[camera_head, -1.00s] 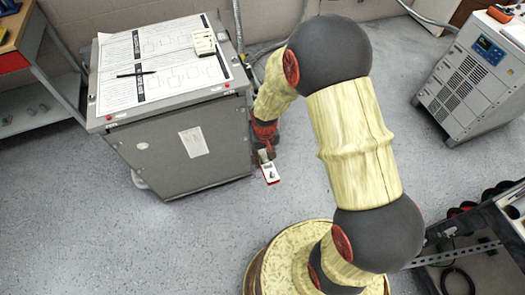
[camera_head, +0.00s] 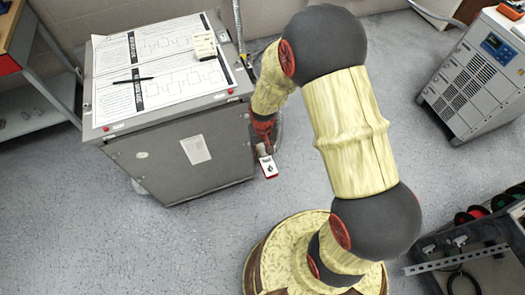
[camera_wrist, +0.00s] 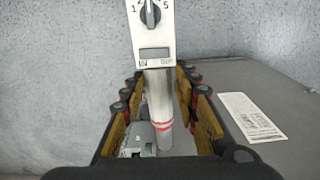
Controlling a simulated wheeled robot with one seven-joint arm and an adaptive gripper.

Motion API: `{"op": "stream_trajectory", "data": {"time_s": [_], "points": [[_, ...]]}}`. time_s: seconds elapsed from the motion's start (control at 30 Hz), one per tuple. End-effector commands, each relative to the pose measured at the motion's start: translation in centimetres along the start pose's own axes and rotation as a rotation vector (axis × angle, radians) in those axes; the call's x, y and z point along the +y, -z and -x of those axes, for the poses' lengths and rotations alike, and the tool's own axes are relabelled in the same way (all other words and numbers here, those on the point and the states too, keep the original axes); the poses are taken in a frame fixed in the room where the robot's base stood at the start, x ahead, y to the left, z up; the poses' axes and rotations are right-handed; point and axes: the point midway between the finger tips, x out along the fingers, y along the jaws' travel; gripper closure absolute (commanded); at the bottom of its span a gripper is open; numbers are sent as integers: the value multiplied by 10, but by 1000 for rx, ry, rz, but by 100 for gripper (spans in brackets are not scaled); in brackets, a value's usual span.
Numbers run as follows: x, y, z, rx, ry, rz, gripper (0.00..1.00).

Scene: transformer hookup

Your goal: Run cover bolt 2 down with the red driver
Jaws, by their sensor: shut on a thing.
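My gripper (camera_head: 263,143) hangs low beside the right side of the grey transformer cabinet (camera_head: 145,160). In the wrist view my gripper (camera_wrist: 165,112) is shut around the grey body of the driver (camera_wrist: 158,95), which has red bands. The driver's white face carries a black dial with numbers and a small display window. In the head view the driver's white and red end (camera_head: 268,167) shows below my gripper, near the cabinet's lower right corner. Small red-marked fittings (camera_head: 118,127) sit along the cabinet's front top edge; I cannot tell which is bolt 2.
Printed sheets (camera_head: 160,68), a pen (camera_head: 133,79) and a small pale device (camera_head: 204,45) lie on the cabinet top. A workbench (camera_head: 38,85) stands left, a grey power unit (camera_head: 480,75) right, and a tool cart (camera_head: 440,266) lower right. Bare floor lies between.

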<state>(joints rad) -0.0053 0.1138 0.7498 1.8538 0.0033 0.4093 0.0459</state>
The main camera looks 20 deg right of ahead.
Motion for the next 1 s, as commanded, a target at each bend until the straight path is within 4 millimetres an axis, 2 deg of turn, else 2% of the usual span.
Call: {"op": "stream_trajectory", "data": {"time_s": [0.5, 0.73, 1.0], "points": [[-2, 41, 0, 4, 0, 0, 100], [-2, 51, 0, 4, 0, 0, 100], [-2, 52, 0, 4, 0, 0, 100]]}}
